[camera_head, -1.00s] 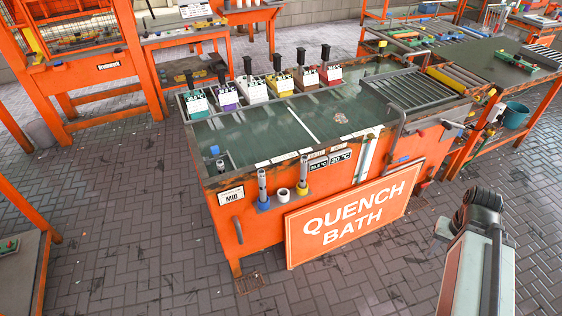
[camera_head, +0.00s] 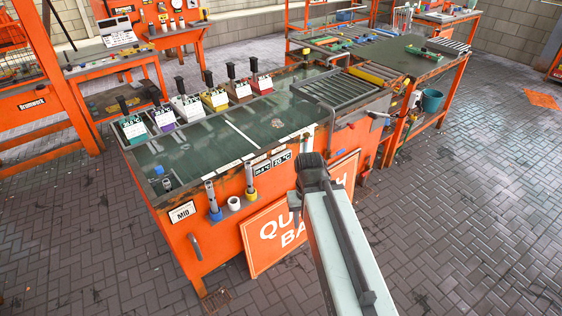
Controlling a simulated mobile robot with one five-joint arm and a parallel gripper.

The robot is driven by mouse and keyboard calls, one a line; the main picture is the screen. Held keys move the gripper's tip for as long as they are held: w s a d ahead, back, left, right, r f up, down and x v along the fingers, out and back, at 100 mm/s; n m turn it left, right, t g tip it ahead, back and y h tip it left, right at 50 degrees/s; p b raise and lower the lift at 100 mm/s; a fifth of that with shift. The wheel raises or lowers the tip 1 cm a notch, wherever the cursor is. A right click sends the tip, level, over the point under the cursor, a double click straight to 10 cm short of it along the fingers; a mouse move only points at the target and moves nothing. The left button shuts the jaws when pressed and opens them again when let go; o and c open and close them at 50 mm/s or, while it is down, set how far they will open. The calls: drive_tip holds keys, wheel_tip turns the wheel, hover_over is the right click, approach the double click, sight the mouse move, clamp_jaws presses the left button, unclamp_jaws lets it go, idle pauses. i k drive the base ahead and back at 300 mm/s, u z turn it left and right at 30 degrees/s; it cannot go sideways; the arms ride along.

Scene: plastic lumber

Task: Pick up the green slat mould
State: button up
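Several moulds with upright black handles stand in a row along the far left side of the quench bath (camera_head: 185,158). The nearest one at the row's left end has a green body with a white label, and looks like the green slat mould (camera_head: 133,128). It stands upright, and its lower part is hard to make out. My pale arm link reaches up from the lower right and ends in a dark joint in front of the bath, well right of the green mould. No gripper fingers show.
A purple-based mould (camera_head: 164,118) stands close beside the green one. An orange QUENCH BATH sign (camera_head: 265,240) leans on the bath's front, partly behind my arm. Metal tubes (camera_head: 213,203) stand on the front ledge. Paved floor is clear to the left and right.

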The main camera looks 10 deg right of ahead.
sight(419, 54)
drive_tip(key=z, duration=0.5)
drive_tip(key=i, duration=1.25)
drive_tip(key=z, duration=1.4)
drive_tip(key=i, duration=2.05)
drive_tip(key=z, duration=0.6)
drive_tip(key=i, duration=4.25)
drive_tip(key=u, duration=0.8)
drive_tip(key=i, duration=1.7)
drive_tip(key=u, duration=1.65)
drive_tip(key=i, duration=1.15)
drive_tip(key=u, duration=0.45)
drive_tip(key=k, duration=0.6)
drive_tip(key=u, duration=0.05)
